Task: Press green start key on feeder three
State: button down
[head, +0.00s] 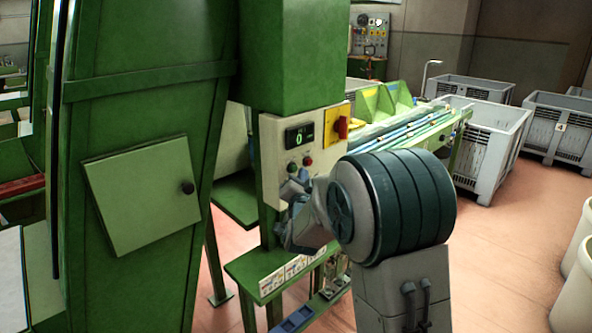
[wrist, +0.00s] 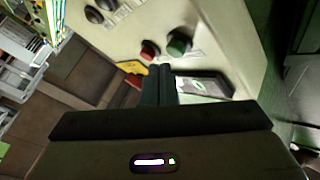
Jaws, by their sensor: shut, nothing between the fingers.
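The cream control panel (head: 270,158) of the green machine carries a display reading 0 (head: 299,135). Below the display are a green key (head: 292,167) and a red key (head: 308,160). In the wrist view the green key (wrist: 179,42) is at the upper middle, with the red key (wrist: 150,50) to its left. My gripper (wrist: 160,68) is shut and empty, its fingertips appearing just below these keys in that view. I cannot tell a feeder number. In the head view my arm covers the lower part of the panel.
A yellow plate with a red switch (head: 341,127) sits beside the display. Two dark knobs (wrist: 94,14) are on the panel in the wrist view. A green shelf (head: 262,270) stands below. Grey crates (head: 490,150) stand on the floor at the right.

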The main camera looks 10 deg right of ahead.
jog(key=shift+w+f, duration=0.1)
dwell(0.6)
jog(key=shift+w+a+b, duration=0.2)
jog(key=shift+a+b, duration=0.05)
jog(key=shift+b, duration=0.35)
jog(key=shift+w+a, duration=0.25)
jog(key=shift+w, duration=0.1)
dwell(0.4)
jog(key=shift+s+d+b, duration=0.1)
jog(key=shift+b, duration=0.35)
jog(key=shift+s+d+b, duration=0.4)
jog(key=shift+s+b, duration=0.2)
jog(key=shift+b, duration=0.05)
